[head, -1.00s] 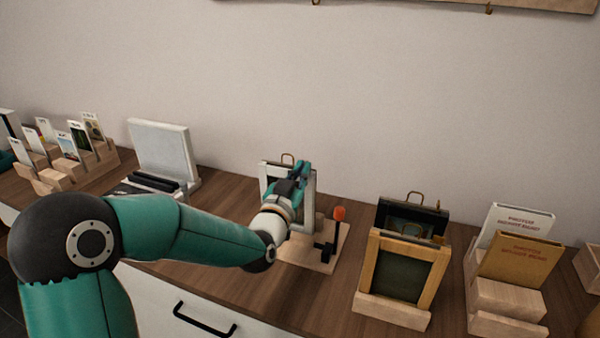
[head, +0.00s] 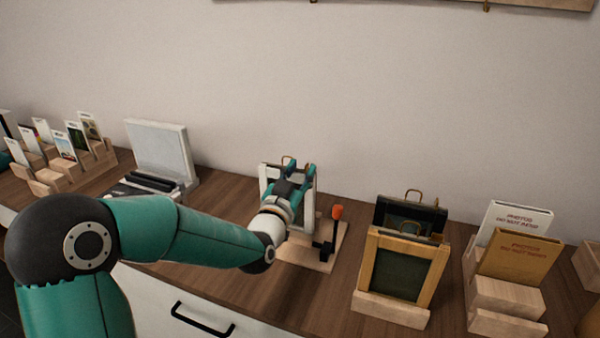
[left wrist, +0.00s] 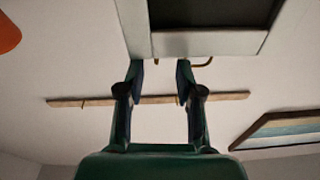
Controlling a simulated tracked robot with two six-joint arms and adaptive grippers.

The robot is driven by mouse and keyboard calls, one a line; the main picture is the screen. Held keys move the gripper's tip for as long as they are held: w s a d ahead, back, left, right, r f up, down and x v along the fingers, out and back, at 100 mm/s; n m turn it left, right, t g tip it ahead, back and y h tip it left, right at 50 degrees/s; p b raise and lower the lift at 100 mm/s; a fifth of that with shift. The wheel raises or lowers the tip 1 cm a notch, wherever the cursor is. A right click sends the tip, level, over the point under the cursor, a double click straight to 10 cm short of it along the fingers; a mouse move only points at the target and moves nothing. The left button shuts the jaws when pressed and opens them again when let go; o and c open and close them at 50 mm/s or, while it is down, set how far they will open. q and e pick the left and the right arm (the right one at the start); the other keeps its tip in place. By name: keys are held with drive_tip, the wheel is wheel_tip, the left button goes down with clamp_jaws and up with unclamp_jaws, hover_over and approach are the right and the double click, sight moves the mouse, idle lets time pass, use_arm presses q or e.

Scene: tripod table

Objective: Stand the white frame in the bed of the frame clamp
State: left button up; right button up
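The white frame (head: 309,194) stands upright over the wooden base of the frame clamp (head: 314,259), with its small brass hanger at the top. My arm hides its lower edge, so I cannot tell how it sits in the bed. The clamp's orange-tipped lever (head: 337,212) rises to the right of the frame. My left gripper (head: 294,171) is at the frame's top. In the left wrist view its fingers (left wrist: 160,66) are apart, with nothing visible gripped between them, close to the white frame's edge (left wrist: 212,43). The orange tip (left wrist: 8,34) shows there too. My right gripper is out of view.
A wooden stand (head: 390,311) with wood and dark frames is to the right. Beyond it is a holder (head: 507,292) with booklets. A pale upright panel (head: 158,150) and a card rack (head: 103,158) stand to the left. The wall is close behind.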

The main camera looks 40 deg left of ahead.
use_arm(q)
drive_tip(key=shift+s, duration=0.1)
drive_tip(key=v, duration=0.7)
drive_tip(key=shift+s, duration=0.1)
idle(0.4)
wheel_tip(320, 180, up, 9)
drive_tip(key=p, duration=0.4)
drive_tip(key=shift+p, duration=0.3)
idle(0.7)
